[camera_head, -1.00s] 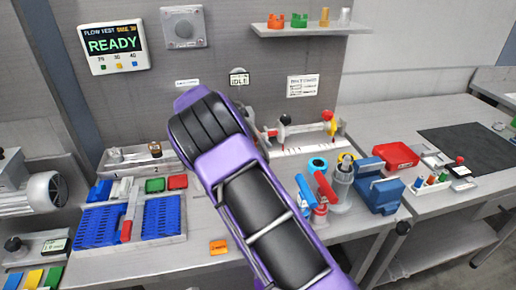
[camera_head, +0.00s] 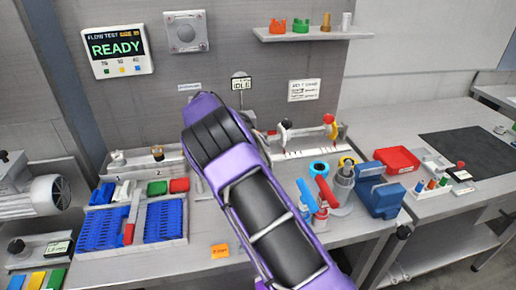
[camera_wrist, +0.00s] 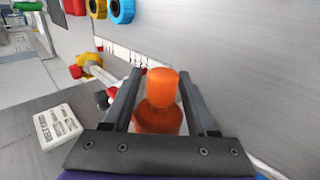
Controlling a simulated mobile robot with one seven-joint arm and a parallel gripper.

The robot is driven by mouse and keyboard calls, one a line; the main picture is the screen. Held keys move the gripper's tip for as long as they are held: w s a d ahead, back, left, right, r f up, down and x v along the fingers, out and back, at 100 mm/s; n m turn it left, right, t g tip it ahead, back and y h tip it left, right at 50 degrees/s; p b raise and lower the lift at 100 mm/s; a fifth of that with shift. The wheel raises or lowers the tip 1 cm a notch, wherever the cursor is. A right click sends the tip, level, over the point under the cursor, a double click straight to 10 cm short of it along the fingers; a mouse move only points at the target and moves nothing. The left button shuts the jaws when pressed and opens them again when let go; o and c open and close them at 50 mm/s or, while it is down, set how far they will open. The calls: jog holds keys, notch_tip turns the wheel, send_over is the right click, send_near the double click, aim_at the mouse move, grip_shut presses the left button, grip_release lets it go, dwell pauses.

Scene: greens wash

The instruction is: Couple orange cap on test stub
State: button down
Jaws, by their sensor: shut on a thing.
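The orange cap (camera_wrist: 158,118) is between the two dark fingers of my gripper (camera_wrist: 160,76) in the wrist view. It has a narrower cylindrical part and a wider flared part nearer the palm. My gripper is shut on it. In the head view my own purple and black arm hides the gripper and the cap.
A valve manifold with red and yellow knobs (camera_head: 328,119) stands right of my arm. Blue racks (camera_head: 164,220) lie left. A READY screen (camera_head: 115,48) hangs behind.

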jog(key=shift+w, duration=0.25)
jog(key=shift+w+a, duration=0.1)
jog(key=shift+w, duration=0.2)
jog(key=shift+w, duration=0.25)
jog(key=shift+c, duration=0.6)
grip_release()
jog(key=shift+a, duration=0.1)
